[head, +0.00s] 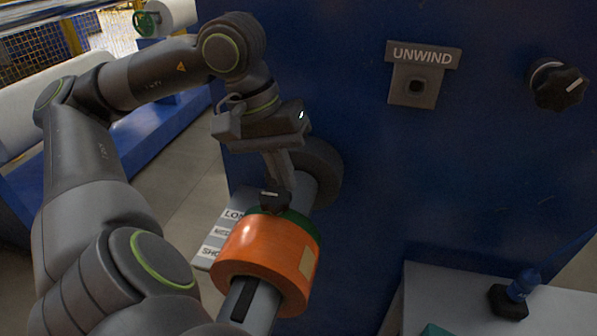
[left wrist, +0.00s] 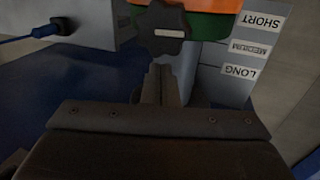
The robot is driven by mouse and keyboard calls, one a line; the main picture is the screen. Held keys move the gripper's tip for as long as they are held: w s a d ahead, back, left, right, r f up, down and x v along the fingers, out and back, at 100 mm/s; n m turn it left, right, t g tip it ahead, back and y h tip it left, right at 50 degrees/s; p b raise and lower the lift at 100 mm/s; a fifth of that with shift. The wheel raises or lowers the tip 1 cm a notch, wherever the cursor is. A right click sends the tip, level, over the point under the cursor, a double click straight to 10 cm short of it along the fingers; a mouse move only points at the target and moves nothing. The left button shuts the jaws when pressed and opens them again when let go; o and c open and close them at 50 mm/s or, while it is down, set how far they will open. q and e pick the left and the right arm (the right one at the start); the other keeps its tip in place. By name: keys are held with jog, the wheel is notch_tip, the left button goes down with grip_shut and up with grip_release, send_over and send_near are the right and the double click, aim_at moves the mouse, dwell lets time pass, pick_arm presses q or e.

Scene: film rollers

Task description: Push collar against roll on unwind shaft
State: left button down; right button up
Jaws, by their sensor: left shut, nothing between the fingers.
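The orange roll (head: 262,252) sits on the grey unwind shaft (head: 264,310), which sticks out from the blue machine. The green collar (head: 297,219) is around the shaft on the machine side of the roll, with its black knob (head: 273,201) on top. The collar appears close against the roll; I cannot tell if they touch. In the left wrist view the green collar (left wrist: 208,26), its knob (left wrist: 163,30) and the edge of the roll (left wrist: 185,3) show ahead of the fingers. My left gripper (head: 285,184) is shut and empty, its fingertips beside the knob on the machine side.
A dark round hub (head: 326,172) is at the shaft's base. The blue machine panel (head: 440,170) carries an UNWIND sign (head: 422,55) and a black dial (head: 558,85). A length label plate (head: 212,247) lies below the shaft. A grey table (head: 455,285) stands at lower right.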

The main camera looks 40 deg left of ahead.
pick_arm(q)
notch_tip(320, 180, up, 9)
jog(key=p, duration=0.6)
jog(key=shift+p, duration=0.3)
dwell(0.4)
